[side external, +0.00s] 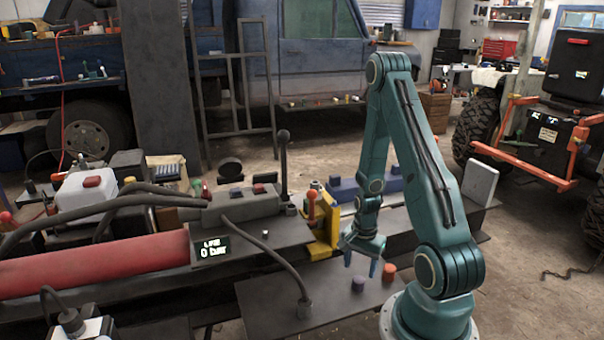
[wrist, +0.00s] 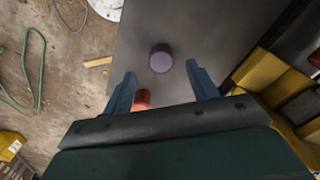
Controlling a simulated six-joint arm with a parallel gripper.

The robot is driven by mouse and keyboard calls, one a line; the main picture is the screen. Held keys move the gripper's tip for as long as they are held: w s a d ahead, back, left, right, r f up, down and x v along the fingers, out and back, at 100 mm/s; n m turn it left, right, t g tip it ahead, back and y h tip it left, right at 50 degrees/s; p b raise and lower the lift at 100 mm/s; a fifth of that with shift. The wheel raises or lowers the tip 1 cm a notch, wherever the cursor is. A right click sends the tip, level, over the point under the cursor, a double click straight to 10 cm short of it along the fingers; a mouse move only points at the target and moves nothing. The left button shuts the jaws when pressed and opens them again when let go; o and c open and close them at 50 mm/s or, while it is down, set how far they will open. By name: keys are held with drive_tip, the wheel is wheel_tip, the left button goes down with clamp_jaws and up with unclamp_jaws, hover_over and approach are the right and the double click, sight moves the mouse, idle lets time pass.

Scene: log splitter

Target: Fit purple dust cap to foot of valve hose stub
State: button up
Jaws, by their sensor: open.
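The purple dust cap (side external: 358,284) stands on the dark plate beside the splitter. In the wrist view the purple cap (wrist: 161,59) lies ahead of the fingertips, roughly midway between their lines. My gripper (side external: 361,266) is open and empty, its fingers pointing down above the plate near the purple cap. In the wrist view the blue fingers of my gripper (wrist: 158,72) are spread apart. The valve hose stub (side external: 304,308) seems to be the fitting at the end of the black hose that curves down from the valve block to the plate; its foot is not clear.
An orange cap (side external: 389,272) stands close to the purple one, and partly shows between my fingers in the wrist view (wrist: 142,98). The yellow wedge (side external: 322,240), red-knobbed lever (side external: 311,200) and grey valve block (side external: 240,207) rise behind the plate (side external: 262,296). Its middle is clear.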

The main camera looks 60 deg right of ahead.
sight(358, 280)
drive_tip(key=shift+f, duration=0.15)
drive_tip(key=shift+d+f, duration=0.1)
drive_tip(key=shift+f, duration=2.4)
drive_tip(key=c, duration=1)
